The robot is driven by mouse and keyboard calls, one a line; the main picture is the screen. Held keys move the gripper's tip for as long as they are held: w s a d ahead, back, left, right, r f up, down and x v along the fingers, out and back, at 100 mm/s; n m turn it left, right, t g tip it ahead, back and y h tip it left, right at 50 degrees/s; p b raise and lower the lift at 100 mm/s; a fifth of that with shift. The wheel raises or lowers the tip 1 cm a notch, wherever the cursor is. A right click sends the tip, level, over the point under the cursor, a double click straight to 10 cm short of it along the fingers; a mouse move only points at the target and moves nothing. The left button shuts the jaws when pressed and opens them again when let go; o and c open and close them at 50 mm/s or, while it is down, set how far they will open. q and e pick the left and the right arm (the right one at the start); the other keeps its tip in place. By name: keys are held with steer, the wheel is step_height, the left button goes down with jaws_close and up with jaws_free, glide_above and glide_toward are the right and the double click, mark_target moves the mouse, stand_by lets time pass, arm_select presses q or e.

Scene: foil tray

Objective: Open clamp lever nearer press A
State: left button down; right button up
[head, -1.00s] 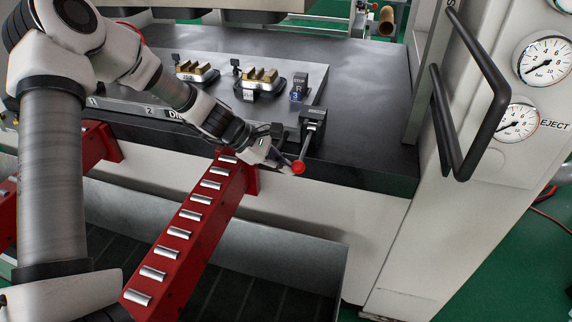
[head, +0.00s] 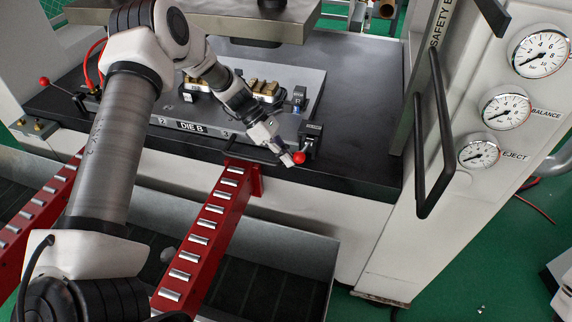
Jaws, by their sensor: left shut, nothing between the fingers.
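A clamp (head: 312,132) sits at the front right of the die plate. Its lever ends in a red ball (head: 299,158), close to the press table's front edge. My left gripper (head: 287,159) is shut and empty, its tip just left of the red ball. I cannot tell whether they touch. The lever's rod is mostly hidden from this angle. A second lever with a red ball (head: 44,81) stands at the table's left side. The die plate is marked DIE B (head: 193,127). No label reading press A is legible. My right gripper is out of view.
A red roller rail (head: 213,222) runs from the table front toward me, with another red rail (head: 38,209) at left. A black handle (head: 433,150) and gauges are on the right column. The dark table (head: 365,120) right of the clamp is bare.

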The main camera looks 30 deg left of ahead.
arm_select(q)
steer(key=w+a+r+n+g+h, duration=0.1)
steer(key=w+r+g, duration=0.1)
steer(key=w+r, duration=0.3)
steer(key=shift+r+b, duration=0.4)
steer(key=shift+r, duration=0.2)
steer(key=shift+w+a+r, duration=0.1)
steer(key=shift+a, duration=0.05)
steer(key=a+r+b, duration=0.2)
steer(key=a+b, duration=0.2)
steer(key=a, duration=0.5)
steer(key=shift+r+g, duration=0.2)
steer(key=shift+g, duration=0.1)
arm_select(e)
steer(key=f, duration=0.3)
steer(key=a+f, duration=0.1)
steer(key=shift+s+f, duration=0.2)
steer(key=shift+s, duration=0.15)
